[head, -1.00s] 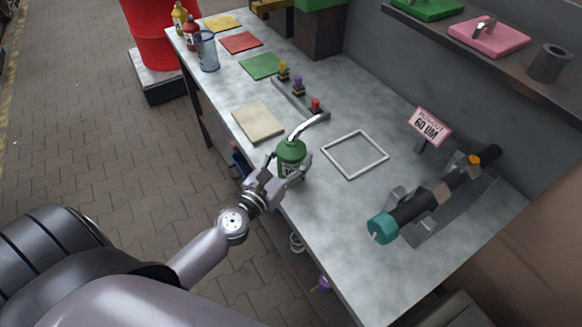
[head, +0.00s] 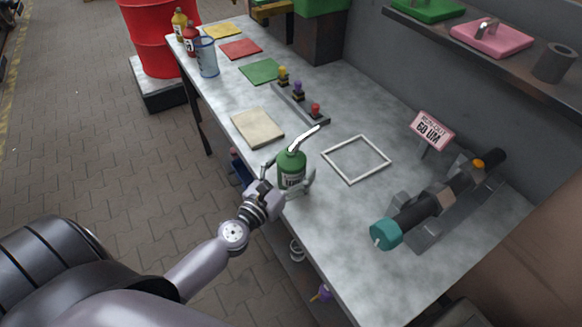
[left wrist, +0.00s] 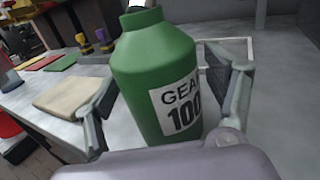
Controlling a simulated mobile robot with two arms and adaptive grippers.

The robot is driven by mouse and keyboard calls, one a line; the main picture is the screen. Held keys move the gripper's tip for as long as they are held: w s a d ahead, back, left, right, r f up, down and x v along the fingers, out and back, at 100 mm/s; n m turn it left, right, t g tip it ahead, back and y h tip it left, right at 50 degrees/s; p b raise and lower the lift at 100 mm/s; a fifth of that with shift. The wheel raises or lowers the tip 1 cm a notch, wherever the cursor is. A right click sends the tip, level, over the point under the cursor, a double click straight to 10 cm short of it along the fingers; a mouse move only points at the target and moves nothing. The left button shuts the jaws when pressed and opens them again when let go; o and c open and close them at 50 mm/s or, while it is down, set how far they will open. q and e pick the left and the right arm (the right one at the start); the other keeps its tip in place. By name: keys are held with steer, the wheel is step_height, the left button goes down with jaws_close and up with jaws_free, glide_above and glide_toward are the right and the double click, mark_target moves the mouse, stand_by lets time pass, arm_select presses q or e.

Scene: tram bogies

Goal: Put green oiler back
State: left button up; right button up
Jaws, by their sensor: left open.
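The green oiler (head: 291,167) stands upright at the front edge of the workbench, its silver spout pointing up and right. In the left wrist view the oiler (left wrist: 155,75) fills the middle and its label reads "GEAR 100". My left gripper (head: 289,177) is open, with one finger on each side of the oiler; the fingers (left wrist: 165,105) look apart from its body in the left wrist view. A green mat (head: 262,71) lies empty farther back on the bench. My right gripper is not in view.
A white square frame (head: 327,163) lies right of the oiler, and a beige cloth (head: 257,128) lies behind it. A rack with coloured knobs (head: 299,103), red and yellow mats, bottles and a blue cup (head: 207,57) stand farther back. A teal-ended tool (head: 386,234) rests at right.

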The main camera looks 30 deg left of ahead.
arm_select(q)
steer(key=shift+r, duration=0.25)
steer(key=s+a+b, duration=0.1)
steer(key=s+b, duration=0.4)
steer(key=s, duration=0.7)
steer(key=shift+b, duration=0.4)
steer(key=shift+f, duration=0.1)
stand_by(1.0)
